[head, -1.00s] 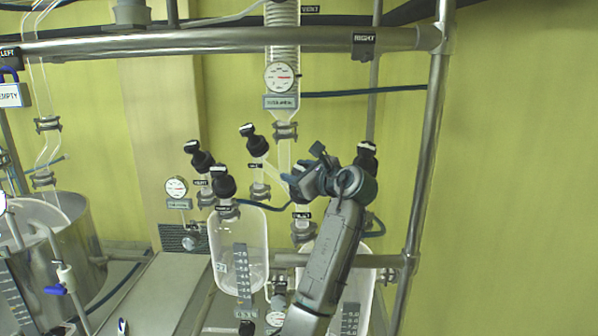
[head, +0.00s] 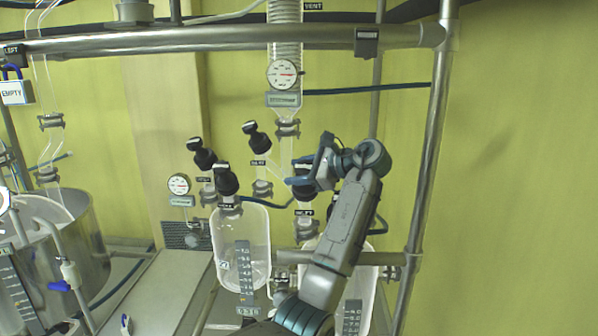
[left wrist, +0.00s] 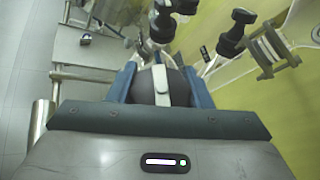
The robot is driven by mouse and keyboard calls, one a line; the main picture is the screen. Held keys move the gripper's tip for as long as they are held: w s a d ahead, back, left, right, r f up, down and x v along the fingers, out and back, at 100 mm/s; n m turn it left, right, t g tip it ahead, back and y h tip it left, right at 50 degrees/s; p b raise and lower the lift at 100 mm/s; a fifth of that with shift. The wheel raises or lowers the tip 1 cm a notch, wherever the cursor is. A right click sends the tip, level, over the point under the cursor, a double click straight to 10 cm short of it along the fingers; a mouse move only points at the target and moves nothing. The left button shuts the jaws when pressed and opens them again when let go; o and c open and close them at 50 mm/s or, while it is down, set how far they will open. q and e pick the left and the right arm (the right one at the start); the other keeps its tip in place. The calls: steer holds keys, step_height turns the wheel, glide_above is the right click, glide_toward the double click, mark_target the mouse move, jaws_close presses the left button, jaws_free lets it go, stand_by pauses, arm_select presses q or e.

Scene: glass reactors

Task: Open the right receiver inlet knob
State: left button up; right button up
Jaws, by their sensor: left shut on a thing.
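The right receiver is a clear glass vessel (head: 366,285) at the lower right of the head view, partly behind my left arm. A black inlet knob (head: 303,193) stands above it over a small inlet label (head: 305,212). My left gripper (head: 298,182) is at this knob, coming from the right and partly covering it. In the left wrist view, the black knob with a pale bar across its top (left wrist: 162,88) sits between the two blue fingers (left wrist: 162,82), which are shut on it. How far the knob is turned is hard to tell. My right gripper is not in view.
Other black knobs (head: 227,180) stand to the left, above the left receiver (head: 241,250). A gauge (head: 283,74) hangs above on the glass column. A steel post (head: 432,150) stands right of my arm, and a steel rail (head: 220,39) crosses above.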

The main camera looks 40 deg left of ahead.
arm_select(q)
steer(key=shift+f, duration=0.25)
steer(key=o, duration=1)
steer(key=shift+a, duration=0.1)
steer(key=shift+r, duration=0.2)
steer(key=shift+r+b, duration=0.2)
steer(key=shift+b, duration=0.2)
steer(key=b, duration=0.1)
steer(key=r+b, duration=0.2)
steer(key=shift+s+d, duration=0.3)
steer(key=shift+s, duration=0.05)
steer(key=s+d+r+b, duration=0.2)
steer(key=s+d+b, duration=0.4)
steer(key=s, duration=0.6)
steer(key=shift+s+d+r+b, duration=0.15)
steer(key=shift+s+d+b, duration=0.2)
steer(key=shift+d, duration=0.7)
